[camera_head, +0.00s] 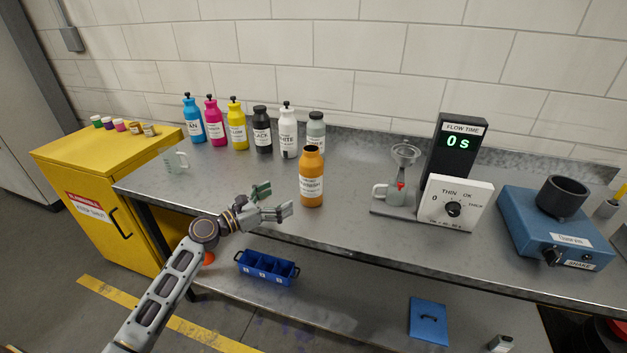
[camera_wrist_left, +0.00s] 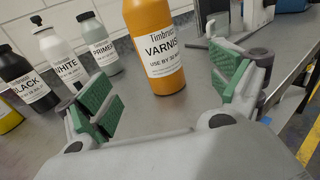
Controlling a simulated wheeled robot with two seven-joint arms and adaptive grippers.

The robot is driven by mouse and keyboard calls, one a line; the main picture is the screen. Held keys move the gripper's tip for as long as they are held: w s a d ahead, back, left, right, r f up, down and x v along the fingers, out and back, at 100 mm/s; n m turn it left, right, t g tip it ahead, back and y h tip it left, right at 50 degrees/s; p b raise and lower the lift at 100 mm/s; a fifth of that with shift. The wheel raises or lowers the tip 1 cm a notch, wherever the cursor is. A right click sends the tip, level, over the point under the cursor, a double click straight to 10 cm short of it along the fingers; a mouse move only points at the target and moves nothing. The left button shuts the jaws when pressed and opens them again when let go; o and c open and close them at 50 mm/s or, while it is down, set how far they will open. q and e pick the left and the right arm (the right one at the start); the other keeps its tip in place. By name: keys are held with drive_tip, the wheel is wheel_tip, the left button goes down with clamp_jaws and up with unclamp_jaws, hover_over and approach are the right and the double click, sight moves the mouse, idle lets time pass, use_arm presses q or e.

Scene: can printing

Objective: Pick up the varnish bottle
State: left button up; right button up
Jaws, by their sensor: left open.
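The varnish bottle (camera_head: 312,180) is orange with a white label and a dark top. It stands upright on the grey metal bench, in front of the row of ink bottles. In the left wrist view the varnish bottle (camera_wrist_left: 154,50) stands ahead, between the line of the two fingers, with its top cut off by the frame. My left gripper (camera_head: 275,200) is open and empty, to the left of the bottle and apart from it. Its green finger pads also show in the left wrist view (camera_wrist_left: 165,92). My right gripper is not in view.
Behind stand several ink bottles, including black (camera_head: 262,130), white (camera_head: 288,132) and a grey one (camera_head: 316,130). A flow cup stand (camera_head: 398,208) and timer (camera_head: 455,145) are to the right, with a blue shaker (camera_head: 560,235) beyond. A clear beaker (camera_head: 172,160) stands left. Bench front is clear.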

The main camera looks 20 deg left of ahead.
sight(302, 186)
use_arm(q)
drive_tip(key=shift+x, duration=4.1)
drive_tip(key=shift+w+d, duration=0.15)
drive_tip(key=shift+w, duration=0.05)
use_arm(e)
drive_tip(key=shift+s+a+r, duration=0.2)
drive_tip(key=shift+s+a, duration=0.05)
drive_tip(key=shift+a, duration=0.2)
use_arm(q)
drive_tip(key=shift+a+f+x, duration=0.1)
drive_tip(key=shift+f+x, duration=0.05)
drive_tip(key=shift+x, duration=0.6)
drive_tip(key=shift+a+f+x, duration=0.1)
drive_tip(key=shift+x, duration=1.8)
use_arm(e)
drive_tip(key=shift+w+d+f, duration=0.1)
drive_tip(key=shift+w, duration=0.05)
use_arm(q)
drive_tip(key=shift+w+a, duration=0.1)
